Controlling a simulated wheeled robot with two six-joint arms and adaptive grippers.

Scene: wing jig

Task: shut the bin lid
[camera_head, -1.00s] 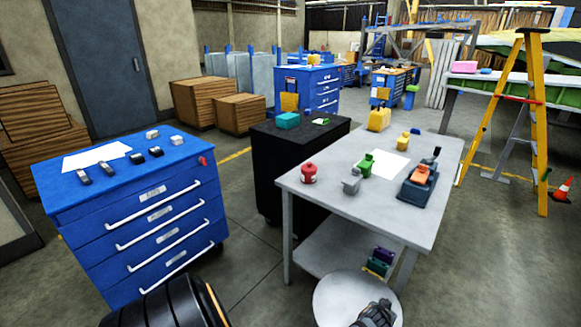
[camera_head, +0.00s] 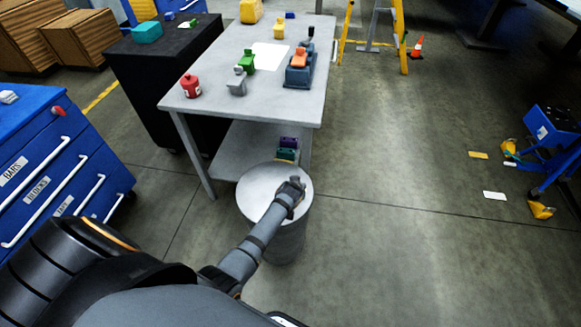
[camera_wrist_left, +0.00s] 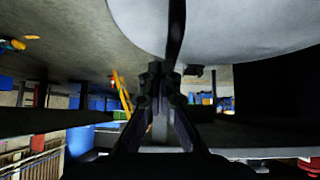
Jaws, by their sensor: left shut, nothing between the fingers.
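The bin (camera_head: 290,238) is a grey cylinder standing on the floor at the near end of the table. Its round, pale grey lid (camera_head: 258,188) lies over the top and looks about level. My left gripper (camera_head: 294,184) is over the right part of the lid, shut and empty. I cannot tell whether it touches the lid. In the left wrist view, the shut fingers (camera_wrist_left: 160,75) are beside the large pale disc of the lid (camera_wrist_left: 235,25). My arm hides part of the bin's front. My right gripper is out of view.
The grey table (camera_head: 220,100) stands just behind the bin, with a red bottle (camera_head: 190,86) and several small objects on top. Small coloured boxes (camera_head: 287,148) sit on its lower shelf. A blue drawer cabinet (camera_head: 60,165) is at left.

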